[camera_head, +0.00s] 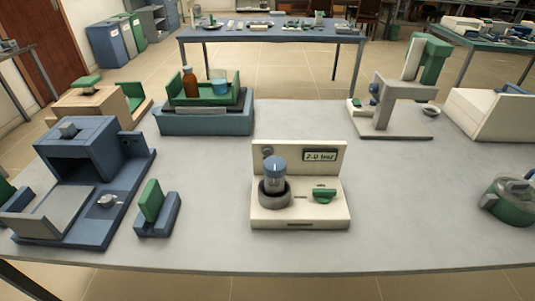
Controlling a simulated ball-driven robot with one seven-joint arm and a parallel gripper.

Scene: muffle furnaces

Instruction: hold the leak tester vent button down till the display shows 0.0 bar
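The leak tester (300,214) is a cream unit near the front middle of the grey table, with an upright back panel. Its display (320,156) appears to read 2.0 bar, in small blurred digits. A clear container with a blue lid (275,164) stands upright in a dark round holder (274,193) on the left of the base. A green raised part (323,195), which may be the vent button, sits on the right of the base. A small round knob or dial (267,152) is on the panel's upper left. My gripper is not in view.
A blue furnace (78,150) with its door lowered stands at left, beside a small blue-green block (158,208). A tray with bottles (206,122), a stand (392,90) and a cream box (492,115) line the back. A green pot (509,201) sits at right. Table around the tester is clear.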

